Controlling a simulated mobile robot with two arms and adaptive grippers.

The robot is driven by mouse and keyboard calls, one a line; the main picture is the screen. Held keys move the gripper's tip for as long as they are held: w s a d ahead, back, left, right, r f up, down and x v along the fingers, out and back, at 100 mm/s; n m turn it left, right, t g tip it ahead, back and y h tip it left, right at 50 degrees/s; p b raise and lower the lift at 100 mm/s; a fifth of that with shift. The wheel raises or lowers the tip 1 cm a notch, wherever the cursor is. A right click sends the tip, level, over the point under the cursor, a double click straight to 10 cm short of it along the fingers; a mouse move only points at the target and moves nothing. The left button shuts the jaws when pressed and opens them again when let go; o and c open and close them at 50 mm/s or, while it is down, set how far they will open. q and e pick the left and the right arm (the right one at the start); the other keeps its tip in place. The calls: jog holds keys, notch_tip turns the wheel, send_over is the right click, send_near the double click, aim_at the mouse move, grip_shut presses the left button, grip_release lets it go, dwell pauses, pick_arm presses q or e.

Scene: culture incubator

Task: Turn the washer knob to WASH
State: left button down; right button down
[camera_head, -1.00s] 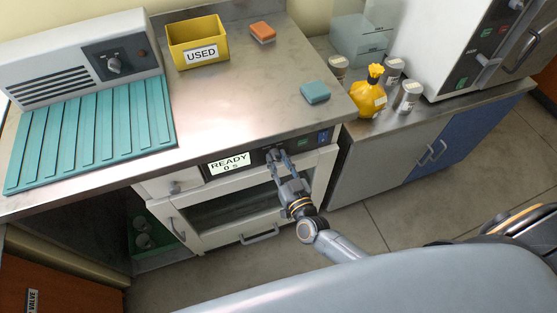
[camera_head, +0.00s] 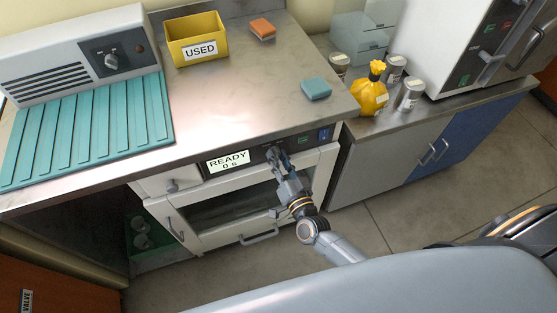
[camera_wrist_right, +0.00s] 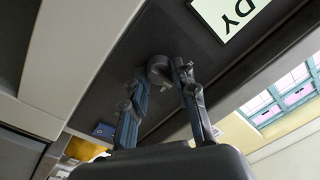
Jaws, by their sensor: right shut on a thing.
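The washer (camera_head: 236,207) is a white front-loading machine under the steel counter, with a dark control panel along its top. Its lit display (camera_head: 228,161) reads "READY 0 s". A small dark round knob (camera_wrist_right: 159,70) sits on the panel beside the display in the right wrist view. My right gripper (camera_head: 275,156) reaches up to the panel and is shut on the knob; its fingertips (camera_wrist_right: 166,72) meet it in the wrist view. The fingers largely hide the knob in the head view, and I cannot read any setting marks around it. My left gripper is not in view.
A green button (camera_head: 303,141) and a blue button (camera_head: 323,135) sit right of the knob. The washer door handle (camera_head: 259,235) is below. On the counter are a yellow USED bin (camera_head: 198,51), a teal block (camera_head: 316,89) and an orange sponge (camera_head: 262,28).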

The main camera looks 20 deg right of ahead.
jog(key=shift+f+m+h+b, duration=0.1)
jog(key=shift+m+h+b, duration=0.2)
jog(key=shift+m+b, duration=2.45)
jog(key=m+p, duration=0.2)
jog(key=m, duration=0.1)
jog(key=shift+p, duration=0.3)
jog(key=c, duration=1)
grip_release()
jog(key=shift+c, duration=0.2)
jog(key=shift+s, duration=0.1)
jog(key=s, duration=1.1)
jog(key=shift+s+d+f, duration=0.25)
jog(key=shift+s+d, duration=0.05)
jog(key=shift+s, duration=0.1)
